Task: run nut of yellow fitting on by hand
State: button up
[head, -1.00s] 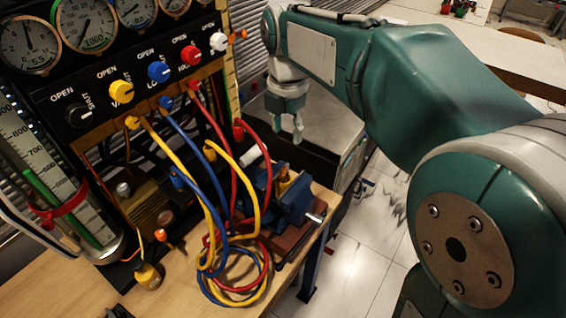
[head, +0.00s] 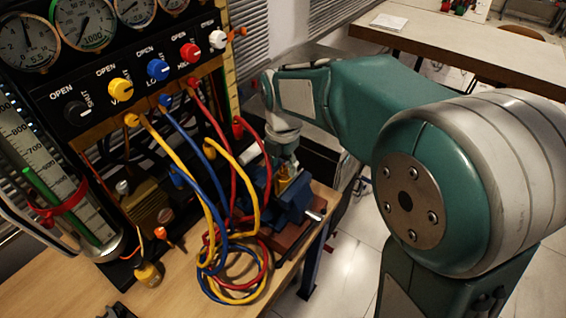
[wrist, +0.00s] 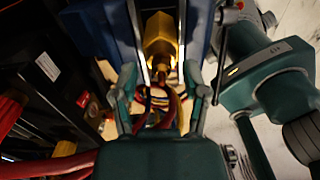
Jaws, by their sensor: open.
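A yellow-brass fitting (wrist: 160,42) sits between the blue jaws of a vise (wrist: 200,35) in the wrist view. In the head view the fitting (head: 283,180) shows small in the vise (head: 298,199). My gripper (wrist: 163,98) is open, its two fingers apart below the fitting in the wrist picture, with no contact visible. Hose loops show between the fingers. In the head view my gripper (head: 284,158) is just above the vise, its fingertips hard to make out. I cannot clearly tell the nut from the fitting's body.
A manifold panel (head: 130,80) with gauges and coloured knobs stands at left. Yellow (head: 183,165), blue (head: 197,155) and red (head: 213,125) hoses hang from it and coil on the bench (head: 180,285) beside the vise.

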grip_shut()
jog(key=shift+m, duration=0.5)
dwell(0.5)
jog(key=m, duration=0.4)
jog(key=shift+m, duration=0.3)
jog(key=m, duration=1.7)
jog(key=shift+r, duration=0.1)
jog(key=shift+m, duration=0.3)
